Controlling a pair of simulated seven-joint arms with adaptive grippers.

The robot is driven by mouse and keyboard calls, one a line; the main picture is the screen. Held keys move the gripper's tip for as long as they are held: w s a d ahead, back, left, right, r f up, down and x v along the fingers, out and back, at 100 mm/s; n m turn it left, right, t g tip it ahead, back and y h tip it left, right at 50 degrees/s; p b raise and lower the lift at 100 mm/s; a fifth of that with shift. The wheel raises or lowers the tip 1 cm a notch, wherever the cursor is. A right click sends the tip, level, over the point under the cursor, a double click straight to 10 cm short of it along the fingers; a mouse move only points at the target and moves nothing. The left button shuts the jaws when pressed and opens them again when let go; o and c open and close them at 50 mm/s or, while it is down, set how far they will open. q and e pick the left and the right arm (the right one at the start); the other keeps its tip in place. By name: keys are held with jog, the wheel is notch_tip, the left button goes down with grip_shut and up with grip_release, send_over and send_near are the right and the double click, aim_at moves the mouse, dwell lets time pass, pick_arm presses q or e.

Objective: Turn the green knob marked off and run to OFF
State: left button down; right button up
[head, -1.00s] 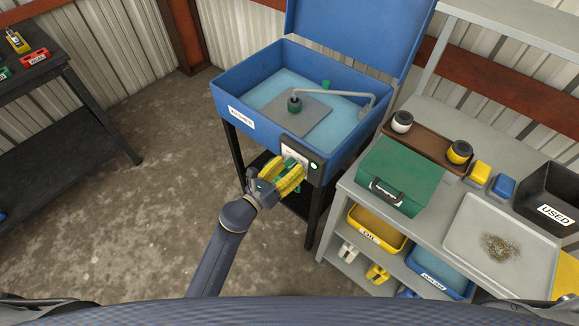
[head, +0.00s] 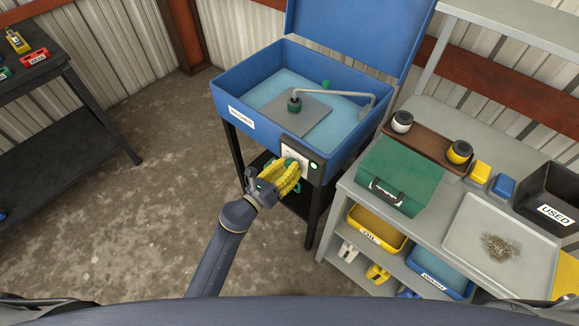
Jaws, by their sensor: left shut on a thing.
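The blue parts washer (head: 262,120) stands at the middle with its lid up. A white control plate (head: 297,154) is on its front right, with a lit green lamp (head: 314,166) at its right side. My left gripper (head: 290,168), with yellow fingers, reaches up to this plate and is shut on the green knob, which its fingers almost wholly hide. The off and run marks and the knob's pointing direction cannot be read. My right gripper is not in view.
A grey bench (head: 340,208) stands close to the right, with a green toolbox (head: 392,178), a tray (head: 462,215) and bins. A dark table (head: 60,120) is at the left. The floor (head: 130,220) between is clear.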

pick_arm(q)
jog(key=n, duration=0.6)
jog(key=shift+r+n, duration=0.1)
jog(key=shift+n, duration=0.3)
jog(key=n, duration=0.6)
jog(key=shift+d+r, duration=0.1)
jog(key=shift+n, duration=0.3)
jog(key=c, duration=0.9)
grip_release()
jog(key=shift+c, duration=0.2)
jog(key=shift+s, duration=0.15)
jog(key=v, duration=1.2)
